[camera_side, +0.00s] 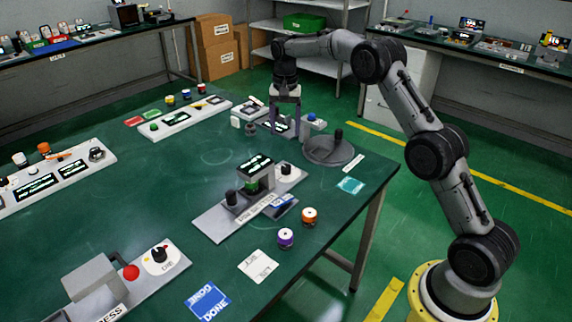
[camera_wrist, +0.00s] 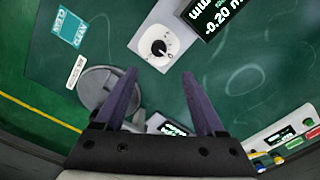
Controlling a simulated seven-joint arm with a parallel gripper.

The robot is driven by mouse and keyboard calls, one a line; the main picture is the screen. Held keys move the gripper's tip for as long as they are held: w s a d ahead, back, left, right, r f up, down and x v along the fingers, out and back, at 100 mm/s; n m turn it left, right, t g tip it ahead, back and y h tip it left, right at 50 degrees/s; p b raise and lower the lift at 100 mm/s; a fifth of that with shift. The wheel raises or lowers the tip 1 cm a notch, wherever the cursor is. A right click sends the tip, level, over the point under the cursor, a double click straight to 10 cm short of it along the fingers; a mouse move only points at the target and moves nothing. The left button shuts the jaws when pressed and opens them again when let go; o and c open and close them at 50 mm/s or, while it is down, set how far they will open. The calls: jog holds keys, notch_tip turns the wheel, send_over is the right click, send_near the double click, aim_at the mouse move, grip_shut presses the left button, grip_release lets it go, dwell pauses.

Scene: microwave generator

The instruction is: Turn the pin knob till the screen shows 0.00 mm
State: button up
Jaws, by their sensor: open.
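The measuring device stands mid-table on a light grey base plate (camera_side: 212,226). A taller black knob (camera_side: 231,198) stands at the plate's left end. My gripper (camera_side: 284,128) is open and empty, behind the device and apart from the knob. Its two fingers (camera_wrist: 159,76) point toward the white mount.
A grey round turntable with a black post (camera_side: 328,148) stands right of my gripper. Small devices (camera_side: 250,127) sit close around the gripper. Orange (camera_side: 309,215) and purple (camera_side: 286,237) spools stand in front. A teal card (camera_side: 350,185) lies near the right edge.

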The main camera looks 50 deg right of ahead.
aim_at(286, 167)
notch_tip(286, 167, down, 14)
jog(key=shift+d+r, duration=0.1)
dwell(0.5)
grip_shut()
